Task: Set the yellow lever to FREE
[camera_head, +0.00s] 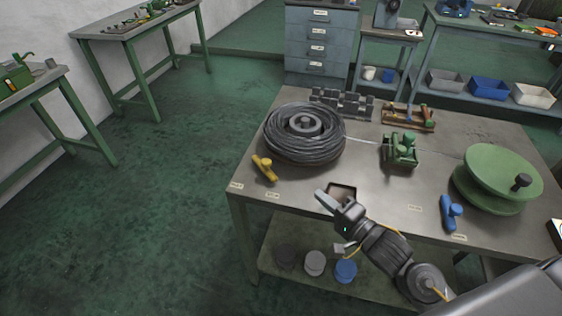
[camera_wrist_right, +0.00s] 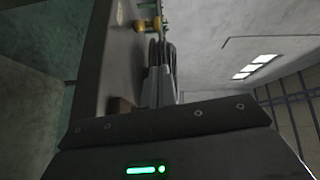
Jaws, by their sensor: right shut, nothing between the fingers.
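The yellow lever (camera_head: 265,168) is at the table's left front corner, in front of the wire coil. Its handle slants from upper left to lower right. Small labels (camera_head: 237,186) lie on the table edge near it; their words are too small to read. My right gripper (camera_head: 322,198) is shut and empty above the table's front edge, to the right of the lever and apart from it. In the right wrist view the yellow lever (camera_wrist_right: 148,24) shows near the top, beyond the gripper fingers (camera_wrist_right: 160,88). My left gripper is not in view.
A dark wire coil (camera_head: 304,135) stands just behind the lever. A small open box (camera_head: 343,190) is beside my right gripper. A green machine (camera_head: 401,150), a blue lever (camera_head: 451,212) and a green wheel (camera_head: 497,177) are farther right. The table between lever and gripper looks clear.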

